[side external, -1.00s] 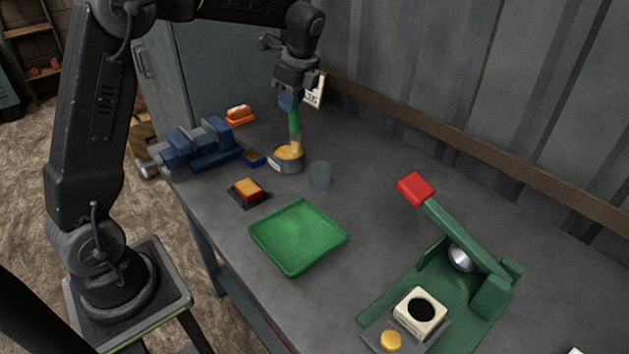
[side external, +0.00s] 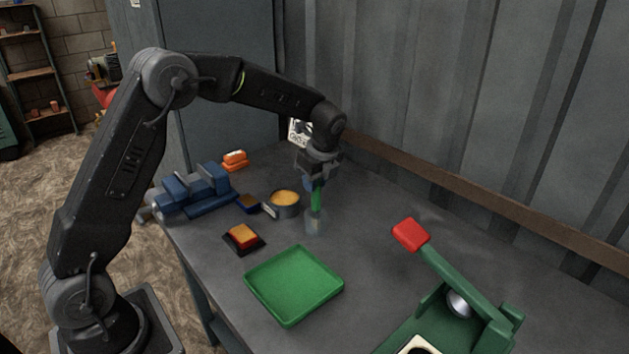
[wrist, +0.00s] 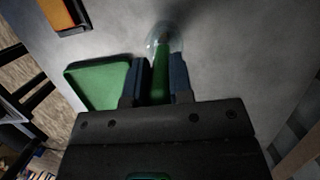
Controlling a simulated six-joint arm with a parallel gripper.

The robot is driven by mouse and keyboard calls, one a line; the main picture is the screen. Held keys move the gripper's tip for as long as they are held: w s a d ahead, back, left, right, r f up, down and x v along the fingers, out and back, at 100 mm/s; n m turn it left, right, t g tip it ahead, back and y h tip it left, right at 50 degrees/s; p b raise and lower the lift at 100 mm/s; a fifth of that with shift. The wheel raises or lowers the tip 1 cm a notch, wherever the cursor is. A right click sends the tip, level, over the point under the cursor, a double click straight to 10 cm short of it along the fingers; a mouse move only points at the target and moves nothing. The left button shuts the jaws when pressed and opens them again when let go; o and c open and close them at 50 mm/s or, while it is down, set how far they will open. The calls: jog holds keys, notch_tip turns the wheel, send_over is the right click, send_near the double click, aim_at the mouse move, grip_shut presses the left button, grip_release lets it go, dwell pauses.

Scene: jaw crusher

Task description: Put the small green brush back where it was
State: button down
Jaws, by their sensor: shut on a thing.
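The small green brush (side external: 317,198) hangs upright, handle up, from my gripper (side external: 312,183), which is shut on its handle. Its lower end reaches the clear glass cup (side external: 316,224) and appears to be within its mouth; how deep is hard to tell. In the wrist view the brush (wrist: 160,76) runs between my two blue fingers (wrist: 157,82) toward the glass (wrist: 165,38). The bristles are not clear there.
A round grey tin (side external: 284,211) with yellow-orange contents stands just left of the glass. A green tray (side external: 293,284), an orange-topped block (side external: 243,237), a blue vise (side external: 198,190) and a green press with a red handle (side external: 411,235) stand around. Bare bench lies right of the glass.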

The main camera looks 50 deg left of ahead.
jog(key=shift+f, duration=0.1)
jog(key=c, duration=1)
grip_release()
jog(key=v, duration=1.2)
jog(key=s+d+r+n+t, duration=0.2)
jog(key=s+r+n, duration=0.3)
jog(key=s, duration=0.3)
jog(key=s+d+f+n+t+h, duration=0.1)
jog(key=s+n, duration=0.3)
jog(key=s, duration=0.3)
jog(key=s+d+f+n+t+h, duration=0.1)
jog(key=s+d+n, duration=0.1)
jog(key=s+n, duration=0.2)
jog(key=s+d+f+n+t+h, duration=0.1)
jog(key=s+n, duration=0.4)
jog(key=s, duration=0.5)
jog(key=shift+s+d+f+t, duration=0.1)
jog(key=shift+d+f+t, duration=0.25)
jog(key=shift+f, duration=0.2)
